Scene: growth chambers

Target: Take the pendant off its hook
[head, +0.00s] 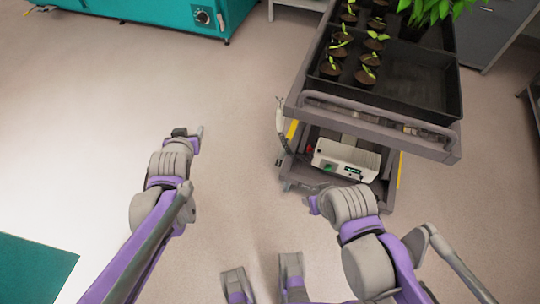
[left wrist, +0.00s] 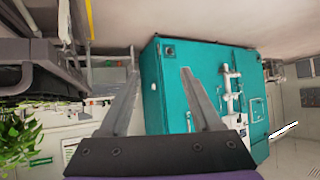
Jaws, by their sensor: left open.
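A slim pale pendant (head: 280,116) hangs at the left end of the cart's handle side in the head view. A small hook shape shows at its top, but the detail is too small to make out. In the left wrist view a pale piece at the upper left (left wrist: 65,22) looks like the pendant beside the cart. My left gripper (head: 190,136) is to the left of the pendant and apart from it. Its fingers (left wrist: 160,77) are spread with nothing between them. My right gripper (head: 314,204) is low in front of the cart; its jaws are not clear.
The cart (head: 377,127) carries a black tray (head: 448,104) with several seedling pots on top and a white box (head: 346,158) on its lower shelf. A teal chamber (head: 150,12) stands at the back left. The floor between it and my left arm is clear.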

